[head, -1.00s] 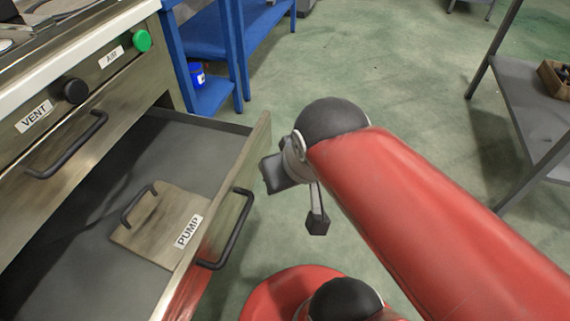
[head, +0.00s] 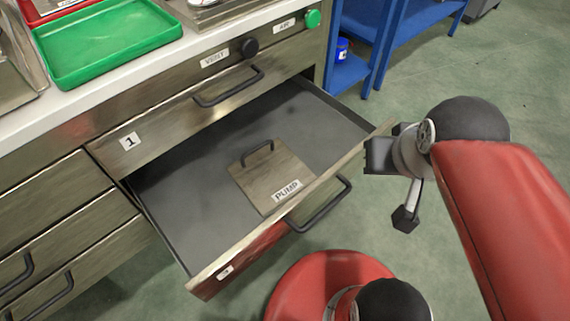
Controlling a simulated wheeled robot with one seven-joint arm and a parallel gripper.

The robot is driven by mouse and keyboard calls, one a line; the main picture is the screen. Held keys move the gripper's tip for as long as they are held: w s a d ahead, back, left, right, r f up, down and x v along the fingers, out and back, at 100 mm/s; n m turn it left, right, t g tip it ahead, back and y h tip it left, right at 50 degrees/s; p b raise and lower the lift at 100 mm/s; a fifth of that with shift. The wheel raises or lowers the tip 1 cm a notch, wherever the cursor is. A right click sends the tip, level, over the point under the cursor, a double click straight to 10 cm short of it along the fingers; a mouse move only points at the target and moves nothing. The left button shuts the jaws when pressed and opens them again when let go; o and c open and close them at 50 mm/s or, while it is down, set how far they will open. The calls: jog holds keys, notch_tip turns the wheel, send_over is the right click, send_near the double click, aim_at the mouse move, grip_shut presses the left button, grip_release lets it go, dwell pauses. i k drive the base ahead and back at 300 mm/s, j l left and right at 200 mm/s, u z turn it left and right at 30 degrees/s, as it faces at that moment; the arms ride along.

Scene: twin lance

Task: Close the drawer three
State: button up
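An open drawer (head: 190,215) is pulled far out of the metal cabinet, below the drawer marked 1 (head: 120,165). Its front has a dark bar handle (head: 322,207) and a small label (head: 225,271) too small to read. Inside lies a flat metal plate (head: 252,187) with its own handle and a PUMP label; the rest of the drawer's floor looks empty. My gripper (head: 392,188) is just right of the drawer's far front corner, seemingly apart from it. I see a dark block and a dark tip on a thin link; its opening is unclear, and nothing shows held.
The white counter (head: 110,90) above holds a green tray (head: 105,42) and a red one. Closed drawers are at lower left. A blue shelf (head: 350,70) stands behind. Green floor at right is free.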

aim_at(211, 229)
jog(key=u, duration=1.15)
jog(key=k+j+z, duration=0.2)
jog(key=z, duration=0.25)
jog(key=k+z, duration=0.4)
